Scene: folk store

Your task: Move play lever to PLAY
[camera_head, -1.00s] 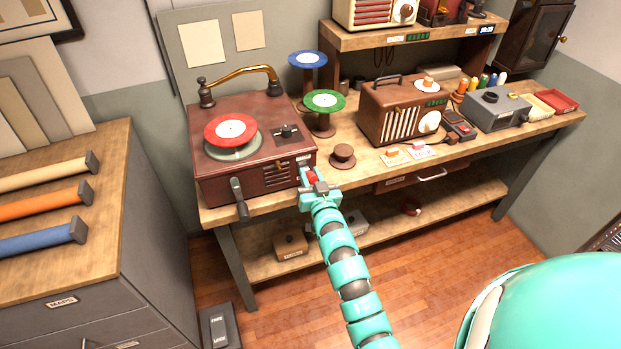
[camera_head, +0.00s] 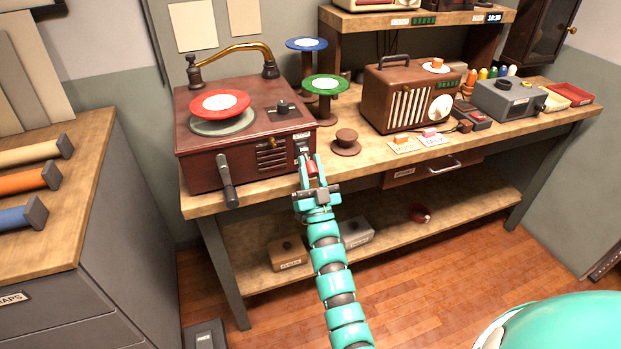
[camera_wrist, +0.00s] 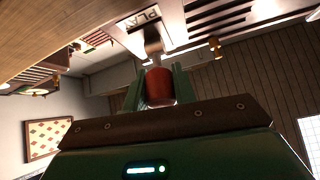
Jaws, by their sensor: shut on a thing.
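The play lever (camera_head: 311,168) has a red knob and sits at the right end of the record player's front. In the wrist view the red knob (camera_wrist: 160,87) lies between my two fingers, with its metal stem leading to a plate marked PLAY. My gripper (camera_head: 311,170) is shut on this knob. The record player (camera_head: 215,165) is a dark red wooden box with a red record (camera_head: 220,103) on its turntable, a brass tone arm (camera_head: 235,50) and a crank (camera_head: 227,180) on the front. The lever's exact setting is hard to tell.
The record player stands on a wooden workbench (camera_head: 365,172). A small brown round stand (camera_head: 346,143), a green record (camera_head: 326,84) and a brown radio (camera_head: 405,97) stand to its right. A cabinet with rolled maps (camera_head: 70,205) is at the left.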

